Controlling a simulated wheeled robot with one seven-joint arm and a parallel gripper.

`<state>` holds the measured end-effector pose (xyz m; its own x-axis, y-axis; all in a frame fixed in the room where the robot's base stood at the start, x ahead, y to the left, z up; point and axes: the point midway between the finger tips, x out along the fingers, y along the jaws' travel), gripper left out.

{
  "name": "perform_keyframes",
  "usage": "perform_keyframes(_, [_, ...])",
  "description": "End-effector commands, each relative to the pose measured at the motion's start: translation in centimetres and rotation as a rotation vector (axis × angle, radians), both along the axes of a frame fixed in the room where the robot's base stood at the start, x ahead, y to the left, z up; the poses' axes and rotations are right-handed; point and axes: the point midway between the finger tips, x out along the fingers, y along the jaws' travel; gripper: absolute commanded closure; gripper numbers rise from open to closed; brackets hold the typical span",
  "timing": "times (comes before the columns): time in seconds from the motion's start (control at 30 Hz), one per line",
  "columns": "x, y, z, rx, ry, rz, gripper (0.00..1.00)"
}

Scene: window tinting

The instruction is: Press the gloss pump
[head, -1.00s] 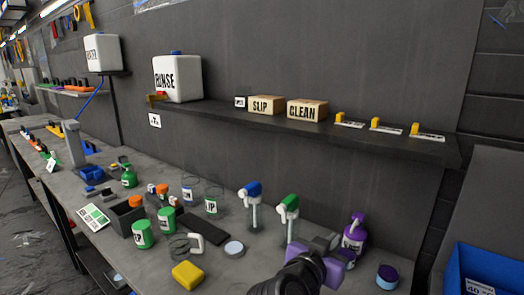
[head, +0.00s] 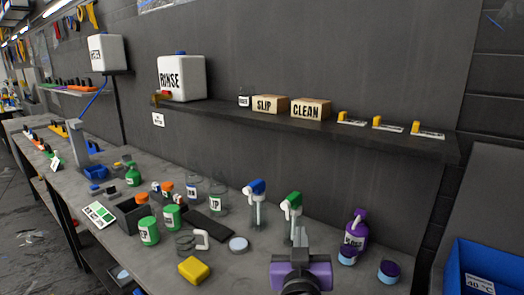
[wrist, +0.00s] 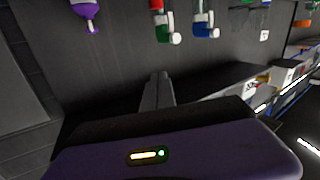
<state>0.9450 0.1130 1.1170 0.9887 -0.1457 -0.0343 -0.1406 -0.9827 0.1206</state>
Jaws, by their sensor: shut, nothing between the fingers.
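The gloss pump is a purple bottle (head: 355,232) with a purple pump head, standing upright at the right of the bench. Its label is only partly legible. In the wrist view the purple pump (wrist: 86,12) shows upside down at the top left, cut by the frame edge. My gripper (head: 300,237) is left of the bottle and apart from it, pointing away from me over the bench. Its fingers (wrist: 158,78) are together with nothing between them. My wrist hides part of the bench front.
A yellow sponge (head: 194,270) lies at the front. A shelf (head: 400,140) runs above the bench.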

Motion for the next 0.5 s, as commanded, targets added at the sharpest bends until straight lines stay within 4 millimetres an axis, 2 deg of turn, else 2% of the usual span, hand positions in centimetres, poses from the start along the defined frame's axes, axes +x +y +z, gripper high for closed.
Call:
perform_keyframes(0.17, [-4.0,0.3,-3.5,-0.033,-0.023,0.125,1.0])
perform_keyframes(0.3, [-8.7,0.0,-6.3,-0.045,-0.047,0.215,1.0])
perform_keyframes(0.5, [-16.0,-1.5,-8.9,-0.034,-0.076,0.288,1.0])
